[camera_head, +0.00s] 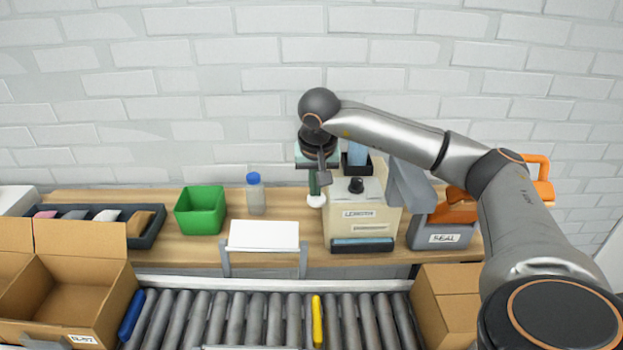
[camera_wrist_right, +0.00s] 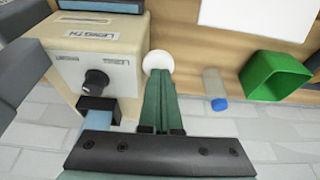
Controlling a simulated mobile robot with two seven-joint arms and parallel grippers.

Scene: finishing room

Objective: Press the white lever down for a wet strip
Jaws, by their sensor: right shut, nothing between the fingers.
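The cream dispenser (camera_head: 343,227) stands on the wooden bench, with a black knob on top and a dark slot along its front. It also shows in the right wrist view (camera_wrist_right: 115,66). The white lever's round end (camera_head: 317,201) is at the dispenser's left side; it also shows in the right wrist view (camera_wrist_right: 158,61). My right gripper (camera_head: 315,192) is shut and empty, its green fingers pointing down at the lever end. In the right wrist view the fingertips (camera_wrist_right: 159,72) overlap its edge; I cannot tell whether they touch. My left gripper is out of view.
Left of the dispenser are a white panel on a stand (camera_head: 263,235), a blue-capped bottle (camera_head: 256,196) and a green bin (camera_head: 200,211). A grey holder (camera_head: 443,235) stands right. The roller conveyor (camera_head: 250,318) runs in front, with an open carton (camera_head: 70,290) at left.

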